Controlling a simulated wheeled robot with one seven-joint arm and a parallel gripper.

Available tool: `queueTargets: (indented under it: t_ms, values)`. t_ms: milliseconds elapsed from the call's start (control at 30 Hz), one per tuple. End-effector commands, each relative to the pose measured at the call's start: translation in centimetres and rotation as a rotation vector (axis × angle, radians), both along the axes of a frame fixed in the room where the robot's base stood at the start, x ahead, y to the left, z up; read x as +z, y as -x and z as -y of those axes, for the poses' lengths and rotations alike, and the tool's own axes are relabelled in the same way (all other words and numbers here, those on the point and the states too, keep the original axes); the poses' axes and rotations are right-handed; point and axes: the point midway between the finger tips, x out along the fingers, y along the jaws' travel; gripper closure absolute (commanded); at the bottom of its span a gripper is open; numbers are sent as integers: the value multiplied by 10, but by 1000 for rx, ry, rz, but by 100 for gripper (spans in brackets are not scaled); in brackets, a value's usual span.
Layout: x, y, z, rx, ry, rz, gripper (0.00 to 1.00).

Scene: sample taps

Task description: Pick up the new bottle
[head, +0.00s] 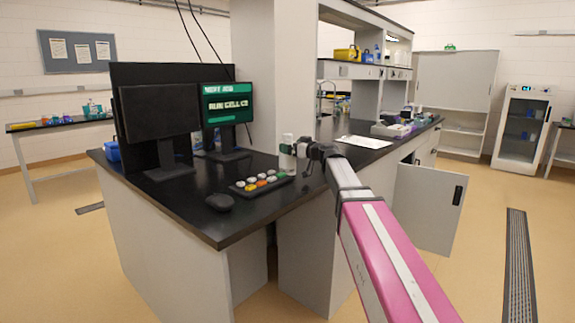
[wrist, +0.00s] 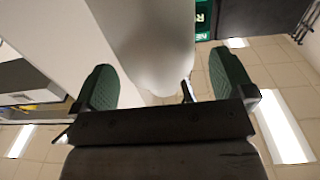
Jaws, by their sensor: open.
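A pale, whitish bottle (head: 287,162) stands upright on the black bench top in the head view, right of the button panel. In the wrist view, the bottle (wrist: 155,45) is a large pale rounded shape reaching between the two green finger pads of my gripper (wrist: 165,85). The jaws are open, one finger on each side of it. Gaps seem to show on both sides. No label can be read.
A panel of coloured buttons (head: 262,183) and a black mouse (head: 219,202) lie on the bench left of the gripper. Two monitors (head: 228,112) stand behind them. A white column (head: 254,80) rises behind the bottle. A white sheet (head: 363,142) lies to the right.

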Motion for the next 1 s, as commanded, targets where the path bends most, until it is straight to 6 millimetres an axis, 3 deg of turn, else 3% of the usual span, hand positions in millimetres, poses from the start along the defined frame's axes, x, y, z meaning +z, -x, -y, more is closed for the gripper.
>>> queueTargets:
  t_ms: [133,433,467,700,1000]
  values:
    - [1,-19,-16,1,0,0,0]
    - [1,-21,-23,0,0,0,0]
    - [1,-21,-23,0,0,0,6]
    - [2,-21,-22,0,-1,0,85]
    - [4,-21,-22,0,-1,1,85]
